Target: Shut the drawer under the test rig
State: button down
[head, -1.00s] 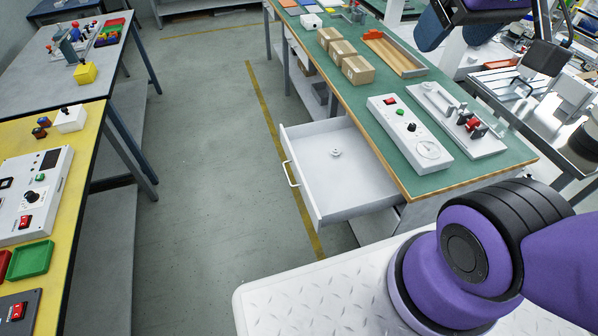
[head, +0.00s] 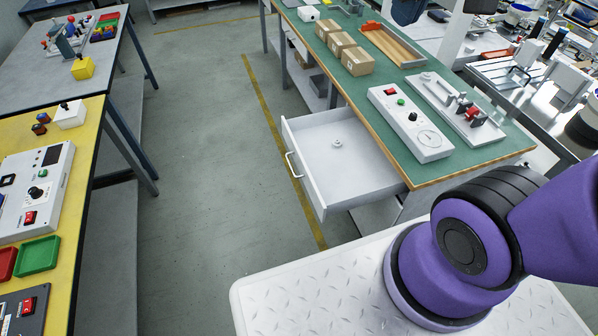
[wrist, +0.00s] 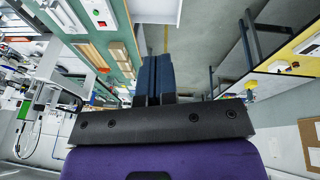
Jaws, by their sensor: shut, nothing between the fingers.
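The drawer (head: 351,184) under the green-topped bench hangs open toward the aisle, with a pale handle (head: 293,165) on its front. A small round metal part (head: 338,143) lies inside it. The test rig, a white box (head: 411,125) with a red switch, a green button and a dial, stands on the bench above the drawer. In the wrist view my gripper (wrist: 154,68) has its two dark fingers together, with nothing held. The fingers do not show in the head view, so I cannot tell their exact distance from the drawer; no contact is seen.
The green bench (head: 440,173) also bears cardboard boxes (head: 342,46), a wooden tray (head: 394,47) and a clamp fixture (head: 456,108). A yellow table (head: 75,147) stands at the left. The aisle floor (head: 205,150) between them is clear.

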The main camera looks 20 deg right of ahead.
jog(key=w+a+f+n+g+h, duration=0.1)
jog(key=w+a+f+n, duration=0.1)
jog(key=w+f, duration=0.3)
jog(key=w+a+f+n+g+h, duration=0.1)
jog(key=w+a+f+n, duration=0.1)
jog(key=w, duration=0.5)
jog(key=n+g+h, duration=0.2)
jog(key=n, duration=0.2)
send_over(307, 174)
jog(key=a, duration=0.4)
notch_tip(307, 174, down, 13)
jog(key=w+a+f+n+h, duration=0.1)
jog(key=a+f+n, duration=0.15)
jog(key=f, duration=0.45)
jog(key=w+a+f+n+h, duration=0.1)
jog(key=w+a+f, duration=0.15)
jog(key=f, duration=0.55)
jog(key=s+a+f+n+h, duration=0.1)
jog(key=s+a+f+n, duration=0.1)
jog(key=f, duration=0.7)
jog(key=s+a+f+n+h, duration=0.1)
jog(key=a+f+n, duration=0.2)
jog(key=f, duration=0.6)
jog(key=shift+m+t, duration=0.25)
jog(key=shift+t, duration=0.15)
jog(key=x, duration=0.4)
jog(key=d+r+x, duration=0.1)
jog(key=x, duration=0.6)
jog(key=shift+s+d+r, duration=0.15)
jog(key=shift+d, duration=1.15)
